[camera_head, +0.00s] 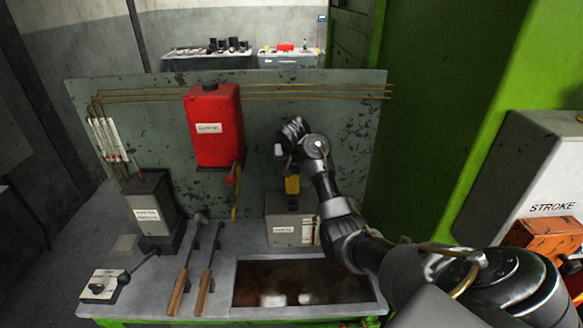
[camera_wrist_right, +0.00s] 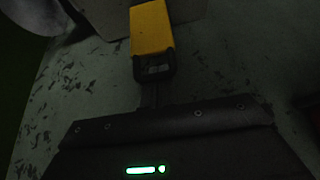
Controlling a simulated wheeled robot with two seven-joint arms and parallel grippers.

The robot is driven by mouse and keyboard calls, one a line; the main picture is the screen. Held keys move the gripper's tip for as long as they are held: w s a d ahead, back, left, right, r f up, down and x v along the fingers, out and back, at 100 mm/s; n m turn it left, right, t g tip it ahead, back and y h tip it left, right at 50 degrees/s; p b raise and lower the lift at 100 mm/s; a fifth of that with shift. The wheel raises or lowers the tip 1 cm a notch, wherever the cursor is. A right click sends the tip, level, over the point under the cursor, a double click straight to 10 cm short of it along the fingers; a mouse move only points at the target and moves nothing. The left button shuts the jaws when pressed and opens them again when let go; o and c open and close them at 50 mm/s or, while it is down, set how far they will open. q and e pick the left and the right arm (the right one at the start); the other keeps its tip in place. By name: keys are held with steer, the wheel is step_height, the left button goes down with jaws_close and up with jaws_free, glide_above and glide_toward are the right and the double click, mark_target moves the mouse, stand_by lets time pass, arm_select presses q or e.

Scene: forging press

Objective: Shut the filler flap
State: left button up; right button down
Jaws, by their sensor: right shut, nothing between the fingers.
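My right gripper (camera_head: 292,186) points down, its yellow fingertips closed together just above a grey box with a white label (camera_head: 284,234) at the back of the bench. The fingertips also show in the right wrist view (camera_wrist_right: 151,28), shut with nothing between them. A small dark part (camera_head: 293,205) on top of the box lies just under the fingertips. It may be the filler flap, but I cannot tell its angle or whether the fingers touch it. My left gripper is not in view.
A red tank (camera_head: 214,130) with a black cap hangs on the back panel (camera_head: 345,130). A dark labelled box (camera_head: 149,208) and a small lever switch (camera_head: 102,287) are at left.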

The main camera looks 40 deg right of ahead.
steer(key=shift+s+a, duration=0.5)
steer(key=shift+s, duration=0.2)
steer(key=shift+s+a, duration=0.5)
steer(key=shift+s, duration=0.2)
step_height(320, 180, up, 7)
glide_above(292, 175)
steer(key=s, duration=0.1)
steer(key=shift+a, duration=0.35)
steer(key=shift+f, duration=0.1)
stand_by(0.4)
